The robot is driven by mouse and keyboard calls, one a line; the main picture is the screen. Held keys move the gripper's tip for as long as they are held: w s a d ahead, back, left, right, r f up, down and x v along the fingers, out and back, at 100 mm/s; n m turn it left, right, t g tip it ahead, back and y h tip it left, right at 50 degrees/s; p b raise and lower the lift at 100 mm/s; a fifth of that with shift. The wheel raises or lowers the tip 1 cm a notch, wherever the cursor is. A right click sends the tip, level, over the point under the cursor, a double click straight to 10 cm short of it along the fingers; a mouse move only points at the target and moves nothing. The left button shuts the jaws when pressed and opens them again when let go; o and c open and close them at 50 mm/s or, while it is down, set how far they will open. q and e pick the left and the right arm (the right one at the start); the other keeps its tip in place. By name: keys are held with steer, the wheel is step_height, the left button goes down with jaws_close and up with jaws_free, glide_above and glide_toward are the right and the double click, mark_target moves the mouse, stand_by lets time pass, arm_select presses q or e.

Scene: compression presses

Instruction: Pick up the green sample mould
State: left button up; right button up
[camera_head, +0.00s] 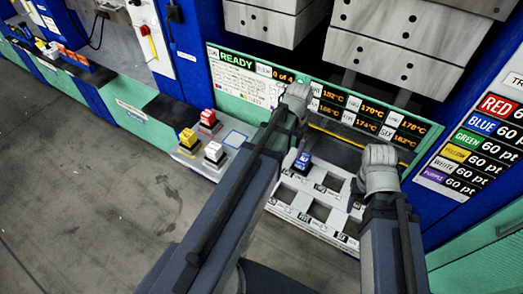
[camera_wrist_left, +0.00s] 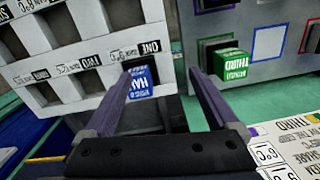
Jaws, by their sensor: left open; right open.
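The green sample mould (camera_wrist_left: 232,64), with a label reading THIRD, sits in a green-outlined square in the left wrist view, right of my left fingers. I cannot see it in the head view, where my left arm covers that part of the rack. My left gripper (camera_wrist_left: 163,75) is open with nothing between its fingers. A blue mould (camera_wrist_left: 138,82) stands in the slot marked ONE, just beyond the left fingertips; it also shows in the head view (camera_head: 303,161). My right gripper (camera_head: 377,170) is at the right of the slotted tray, its fingertips mostly hidden.
Yellow (camera_head: 187,137), red (camera_head: 208,118) and white (camera_head: 214,152) moulds stand on the rack at the left. A blue-outlined square (camera_wrist_left: 268,43) beside the green mould is empty. The slotted tray (camera_head: 282,210) has several empty slots. Press blocks (camera_head: 395,40) hang above.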

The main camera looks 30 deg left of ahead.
mark_target(350, 221)
arm_select(q)
steer(key=shift+n, duration=0.7)
steer(key=w+a, duration=0.1)
steer(key=a, duration=0.3)
steer(key=w+a+f, duration=0.1)
steer(key=a, duration=0.4)
steer(key=w+a+b, duration=0.1)
steer(key=a, duration=0.3)
steer(key=shift+w+a+f, duration=0.1)
steer(key=shift+a+f, duration=0.2)
steer(key=shift+f, duration=0.05)
step_height(350, 221, down, 3)
steer(key=b, duration=0.3)
steer(key=shift+d+r, duration=0.1)
steer(key=shift+r, duration=0.05)
arm_select(e)
step_height(350, 221, down, 4)
steer(key=shift+f, duration=0.2)
steer(key=shift+f, duration=0.1)
arm_select(q)
steer(key=f+b, duration=0.3)
steer(key=w+f+b, duration=0.1)
steer(key=f+b, duration=0.1)
steer(key=shift+d+f, duration=0.15)
steer(key=shift+d, duration=0.15)
arm_select(e)
step_height(350, 221, down, 5)
steer(key=shift+f, duration=0.1)
arm_select(q)
jaws_close()
